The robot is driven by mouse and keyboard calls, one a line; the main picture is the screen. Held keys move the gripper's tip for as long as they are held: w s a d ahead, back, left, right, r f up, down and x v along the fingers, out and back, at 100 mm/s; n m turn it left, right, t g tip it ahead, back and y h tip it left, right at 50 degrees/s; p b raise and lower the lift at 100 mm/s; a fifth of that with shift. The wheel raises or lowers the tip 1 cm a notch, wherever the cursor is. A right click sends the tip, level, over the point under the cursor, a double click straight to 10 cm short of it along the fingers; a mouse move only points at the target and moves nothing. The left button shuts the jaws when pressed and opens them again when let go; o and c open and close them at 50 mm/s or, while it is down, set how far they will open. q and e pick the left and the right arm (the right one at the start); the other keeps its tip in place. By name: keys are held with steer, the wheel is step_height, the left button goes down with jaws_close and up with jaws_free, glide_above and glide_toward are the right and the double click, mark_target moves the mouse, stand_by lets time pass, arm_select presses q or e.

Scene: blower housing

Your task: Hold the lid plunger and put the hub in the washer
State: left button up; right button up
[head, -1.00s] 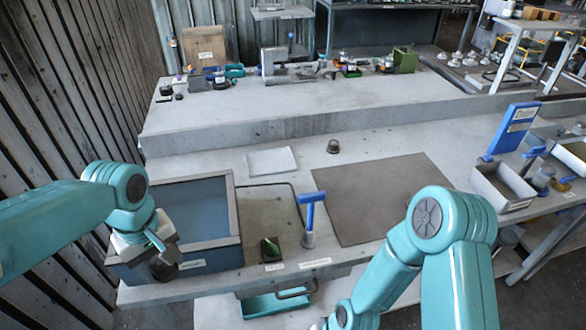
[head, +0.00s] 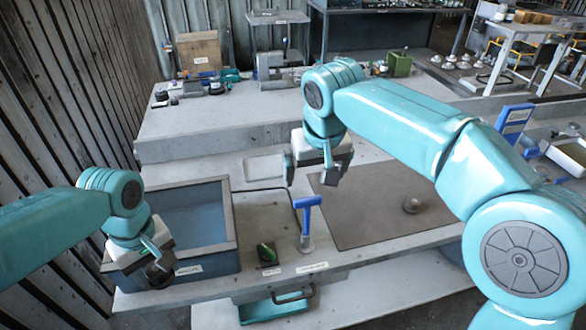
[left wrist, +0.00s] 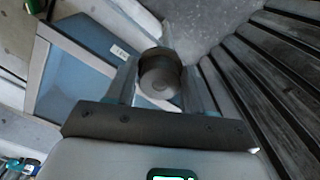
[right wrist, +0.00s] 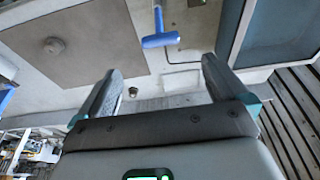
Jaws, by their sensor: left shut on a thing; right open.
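The washer is a blue-walled basin with a grey rim (head: 232,215) at the left of the table. A dark round knob (left wrist: 160,82), which looks like the lid plunger, is at its front. My left gripper (head: 159,262) is shut on it; in the left wrist view the fingers (left wrist: 160,66) close on both sides. A grey domed part (head: 412,205), which looks like the hub, lies on the brown mat; it also shows in the right wrist view (right wrist: 54,46). My right gripper (head: 308,172) is open and empty above the table, left of the hub.
A blue T-handled tool (head: 307,215) stands between washer and mat (head: 370,225). A green-and-black item (head: 267,254) sits left of it. A small dark round part (right wrist: 133,91) lies beyond the mat. The mat is otherwise clear.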

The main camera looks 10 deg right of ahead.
mark_target(308, 198)
steer(key=x, duration=1.2)
steer(key=shift+c, duration=0.3)
